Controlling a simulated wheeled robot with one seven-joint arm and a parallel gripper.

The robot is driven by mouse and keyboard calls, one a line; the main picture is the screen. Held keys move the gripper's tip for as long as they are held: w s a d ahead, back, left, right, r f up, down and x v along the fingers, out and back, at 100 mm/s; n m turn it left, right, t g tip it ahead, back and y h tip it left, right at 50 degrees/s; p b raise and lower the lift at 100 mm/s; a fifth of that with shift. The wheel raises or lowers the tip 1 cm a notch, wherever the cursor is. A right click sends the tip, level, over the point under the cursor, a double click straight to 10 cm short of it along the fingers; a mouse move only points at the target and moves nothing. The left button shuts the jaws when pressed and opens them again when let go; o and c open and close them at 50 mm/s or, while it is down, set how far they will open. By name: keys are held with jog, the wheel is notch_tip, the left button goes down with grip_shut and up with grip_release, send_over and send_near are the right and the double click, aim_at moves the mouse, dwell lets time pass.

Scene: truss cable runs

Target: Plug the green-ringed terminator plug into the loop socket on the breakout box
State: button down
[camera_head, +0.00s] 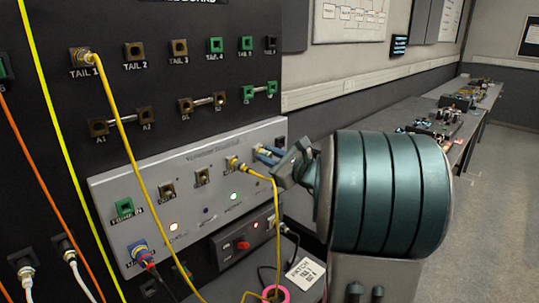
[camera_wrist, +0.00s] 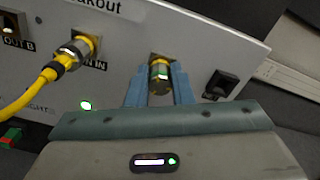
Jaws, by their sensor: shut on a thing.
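The terminator plug (camera_wrist: 159,77) is a short metal cylinder with a green ring, seen in the wrist view. My gripper (camera_wrist: 159,88) is shut on it, with one blue finger on each side. The plug's far end meets a brass-coloured socket (camera_wrist: 163,57) on the breakout box (camera_wrist: 215,48); how deep it sits cannot be told. In the head view my gripper (camera_head: 268,154) is at the right part of the grey breakout box (camera_head: 145,184), and its fingers and wrist hide the plug and that socket.
A yellow-cabled plug (camera_wrist: 75,52) sits in the socket left of my gripper. A black switch or socket (camera_wrist: 220,84) is to its right. A yellow cable (camera_head: 275,215) hangs below my gripper. A dark unit with a red button (camera_head: 243,245) stands below the box.

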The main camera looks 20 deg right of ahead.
jog(key=shift+w+a+r+m+p, duration=0.15)
jog(key=shift+m+p, duration=0.25)
jog(key=shift+m, duration=0.4)
jog(key=c, duration=1.5)
grip_release()
jog(key=o, duration=0.3)
jog(key=shift+w, duration=0.15)
jog(key=shift+s+d+f, duration=0.2)
